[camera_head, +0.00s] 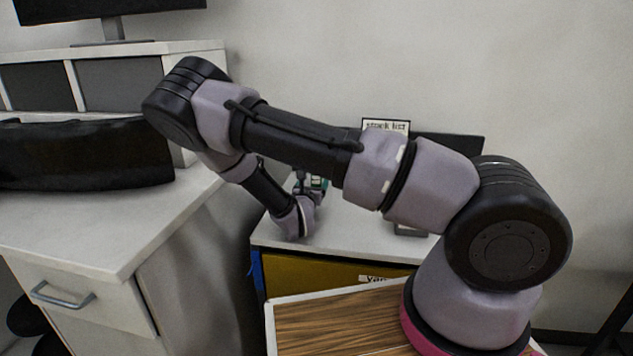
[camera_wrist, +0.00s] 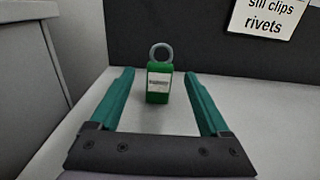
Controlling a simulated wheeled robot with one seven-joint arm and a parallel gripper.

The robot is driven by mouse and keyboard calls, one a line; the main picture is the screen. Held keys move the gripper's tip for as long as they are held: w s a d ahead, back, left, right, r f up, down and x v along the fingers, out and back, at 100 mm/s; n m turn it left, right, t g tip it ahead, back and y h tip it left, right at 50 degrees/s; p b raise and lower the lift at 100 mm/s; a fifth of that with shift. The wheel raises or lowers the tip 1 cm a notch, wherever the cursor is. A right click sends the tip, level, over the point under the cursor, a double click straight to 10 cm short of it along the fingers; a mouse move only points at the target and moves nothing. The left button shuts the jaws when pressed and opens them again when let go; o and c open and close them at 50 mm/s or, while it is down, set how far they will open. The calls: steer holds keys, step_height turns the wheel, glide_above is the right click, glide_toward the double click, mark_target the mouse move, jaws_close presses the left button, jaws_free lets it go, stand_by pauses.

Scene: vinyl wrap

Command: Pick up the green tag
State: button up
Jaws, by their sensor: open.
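The green tag (camera_wrist: 159,83) stands upright on a light grey surface in the wrist view. It has a pale label on its front and a grey ring at its top. My gripper (camera_wrist: 158,80) is open, with its two teal fingers pointing toward the tag. The tag shows between the fingertips, near their far end, and I cannot tell exactly how deep it sits between them. Nothing is seen touching it but the surface. In the head view my gripper (camera_head: 314,184) is mostly hidden behind my own arm, and I cannot make out the tag there.
A dark panel (camera_wrist: 205,45) rises behind the tag, with a white list sign (camera_wrist: 268,14) on it. A grey cabinet side (camera_wrist: 32,70) stands close on the left. In the head view, a white desk (camera_head: 90,225) with drawers is left of the low white-topped cabinet (camera_head: 350,235).

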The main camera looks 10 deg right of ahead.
steer(key=shift+x, duration=1.2)
jaws_close()
steer(key=shift+r, duration=0.15)
step_height(320, 180, up, 10)
